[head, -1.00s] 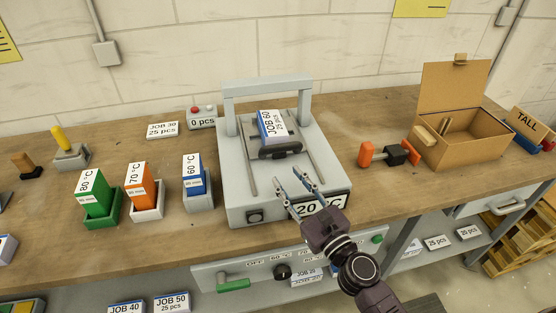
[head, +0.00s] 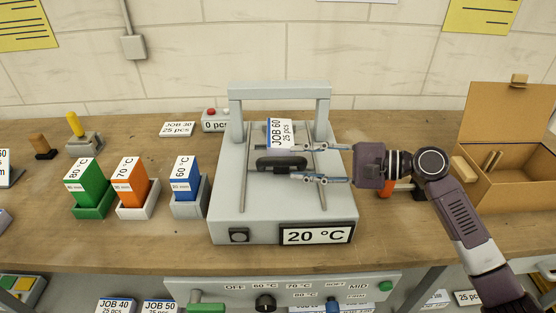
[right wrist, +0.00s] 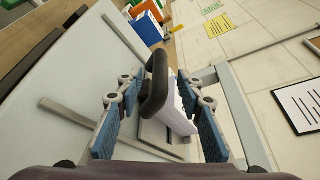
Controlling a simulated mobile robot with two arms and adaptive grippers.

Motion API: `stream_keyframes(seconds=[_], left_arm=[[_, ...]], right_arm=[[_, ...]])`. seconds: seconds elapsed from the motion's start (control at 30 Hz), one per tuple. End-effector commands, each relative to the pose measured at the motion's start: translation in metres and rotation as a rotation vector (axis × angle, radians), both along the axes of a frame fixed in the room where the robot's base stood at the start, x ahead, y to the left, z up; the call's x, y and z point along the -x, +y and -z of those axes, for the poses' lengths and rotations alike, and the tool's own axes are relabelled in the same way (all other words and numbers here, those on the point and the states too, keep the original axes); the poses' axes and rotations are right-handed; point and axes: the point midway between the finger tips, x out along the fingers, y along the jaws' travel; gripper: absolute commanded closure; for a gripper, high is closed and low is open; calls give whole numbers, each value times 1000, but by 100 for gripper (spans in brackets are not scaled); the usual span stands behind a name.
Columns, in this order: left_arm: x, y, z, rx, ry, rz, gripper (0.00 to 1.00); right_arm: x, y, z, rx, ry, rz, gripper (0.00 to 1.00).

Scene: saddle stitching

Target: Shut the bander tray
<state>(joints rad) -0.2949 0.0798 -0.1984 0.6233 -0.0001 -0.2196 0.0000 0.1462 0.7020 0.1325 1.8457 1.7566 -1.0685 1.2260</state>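The grey bander (head: 228,190) stands on the workbench with two rails on its sloping top and an arch at the back. Its tray carries a white and blue JOB 60 stack (head: 281,133) and has a dark handle (head: 282,164) at the front. My right gripper (head: 296,161) comes in from the right, with its fingers spread above and below the handle's right end. In the right wrist view the handle (right wrist: 155,85) stands between the open blue-padded fingers, with gaps visible. The tray plate is partly hidden by handle and stack. My left gripper is not in view.
Green (head: 90,187), orange (head: 132,185) and blue (head: 184,181) blocks stand in holders left of the bander. An open cardboard box (head: 510,190) is at the right, behind my right arm.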

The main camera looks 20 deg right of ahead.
Motion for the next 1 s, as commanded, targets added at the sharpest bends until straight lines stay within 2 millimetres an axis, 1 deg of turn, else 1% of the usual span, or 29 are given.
stream_keyframes(seconds=[0.03,0.2,0.33,0.5,0.7,0.73,0.77,1.0], left_arm=[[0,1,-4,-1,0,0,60],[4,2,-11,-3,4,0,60],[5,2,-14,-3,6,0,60],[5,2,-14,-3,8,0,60],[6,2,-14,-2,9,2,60],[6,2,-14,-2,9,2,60],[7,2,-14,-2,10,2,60],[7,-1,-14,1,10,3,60]], right_arm=[[-5,8,-2,-3,-2,-1,66],[-21,30,4,-5,-1,0,66],[-30,42,9,-4,0,0,66],[-34,48,12,-1,0,2,66],[-35,48,13,-1,0,2,66],[-35,48,13,-1,0,2,67],[-35,48,13,-1,0,2,70],[-34,48,13,-1,0,2,96]])
